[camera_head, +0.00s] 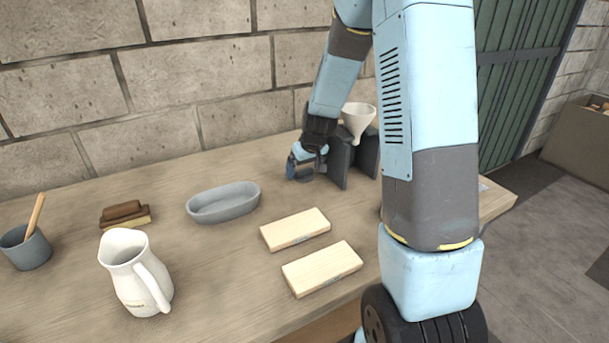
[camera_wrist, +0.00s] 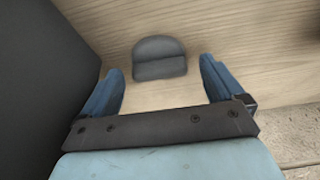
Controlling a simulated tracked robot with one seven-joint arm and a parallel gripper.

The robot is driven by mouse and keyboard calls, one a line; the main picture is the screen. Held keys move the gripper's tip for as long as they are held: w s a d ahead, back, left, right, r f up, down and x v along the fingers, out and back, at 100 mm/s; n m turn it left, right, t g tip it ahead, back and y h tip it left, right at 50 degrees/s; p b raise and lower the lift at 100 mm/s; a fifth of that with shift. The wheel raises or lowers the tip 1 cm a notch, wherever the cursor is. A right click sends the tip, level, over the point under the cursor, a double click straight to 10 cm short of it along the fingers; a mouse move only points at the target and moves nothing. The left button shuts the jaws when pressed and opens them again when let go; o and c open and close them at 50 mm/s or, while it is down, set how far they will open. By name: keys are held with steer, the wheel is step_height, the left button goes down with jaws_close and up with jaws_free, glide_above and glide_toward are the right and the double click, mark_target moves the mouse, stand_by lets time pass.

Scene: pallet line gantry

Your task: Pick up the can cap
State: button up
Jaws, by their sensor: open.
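A dark grey piece with a rounded top edge, which looks like the can cap (camera_wrist: 160,57), is on the wooden table in the wrist view. It lies between and slightly beyond the two blue fingertips, with gaps on both sides. My gripper (camera_head: 303,168) is open and low over the back of the table in the head view, beside a dark grey stand. I cannot make out the cap in the head view; my gripper seems to hide it.
The dark stand (camera_head: 341,162) with a white funnel (camera_head: 357,118) is close to my gripper's right. A grey oval dish (camera_head: 223,202), two pale wooden blocks (camera_head: 296,229) (camera_head: 322,268), a white jug (camera_head: 131,272) and a grey cup (camera_head: 26,252) stand on the table. A brick wall rises behind.

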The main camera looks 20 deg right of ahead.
steer(key=shift+c, duration=0.4)
steer(key=c, duration=1)
steer(key=shift+c, duration=0.2)
steer(key=shift+r, duration=0.1)
